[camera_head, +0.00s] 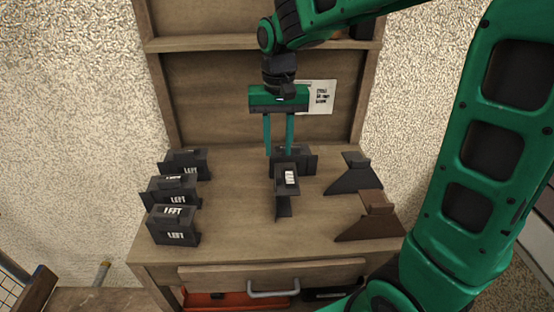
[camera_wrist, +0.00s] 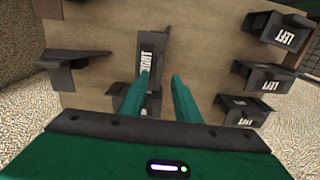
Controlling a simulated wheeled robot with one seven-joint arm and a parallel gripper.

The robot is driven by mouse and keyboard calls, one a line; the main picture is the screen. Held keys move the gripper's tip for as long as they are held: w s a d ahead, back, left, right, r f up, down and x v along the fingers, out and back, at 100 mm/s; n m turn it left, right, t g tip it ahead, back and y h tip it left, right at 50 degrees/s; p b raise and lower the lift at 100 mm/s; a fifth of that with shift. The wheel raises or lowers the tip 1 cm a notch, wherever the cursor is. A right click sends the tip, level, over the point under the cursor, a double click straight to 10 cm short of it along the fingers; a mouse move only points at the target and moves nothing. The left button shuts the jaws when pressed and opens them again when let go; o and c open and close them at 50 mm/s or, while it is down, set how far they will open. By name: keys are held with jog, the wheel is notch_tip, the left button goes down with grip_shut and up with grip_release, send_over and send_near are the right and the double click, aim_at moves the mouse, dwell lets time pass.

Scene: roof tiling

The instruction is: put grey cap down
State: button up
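The grey cap (camera_head: 352,175) rests on the wooden bench at the right, behind a similar brown cap (camera_head: 372,217). In the wrist view the grey cap (camera_wrist: 75,66) is at the left, with the brown cap (camera_wrist: 47,9) at the top left corner. My gripper (camera_head: 279,154) is over the back middle of the bench, to the left of the grey cap and apart from it. Its two fingers (camera_wrist: 161,76) are spread with a gap between them, and I see nothing held.
Two dark labelled pieces stand mid-bench: one in front (camera_head: 283,207), marked RIGHT, and one behind (camera_head: 306,164), close to the fingertips. Several LEFT pieces (camera_head: 172,226) stand at the left. A back panel with a paper (camera_head: 321,97) rises behind. Bare bench (camera_head: 235,205) lies left of centre.

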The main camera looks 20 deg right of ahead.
jog(key=shift+r, duration=2.15)
jog(key=s+d+f+m, duration=0.1)
jog(key=s+d+f, duration=0.2)
jog(key=s+d, duration=0.6)
jog(key=s+d+f+m, duration=0.1)
jog(key=s+d+f, duration=0.3)
jog(key=s+d, duration=0.5)
jog(key=s, duration=0.6)
jog(key=shift+s+d+f+m, duration=0.15)
jog(key=shift+s+d+m, duration=0.05)
jog(key=shift+s+m, duration=0.2)
jog(key=shift+w, duration=0.1)
jog(key=shift+w+f, duration=0.25)
jog(key=shift+w, duration=0.4)
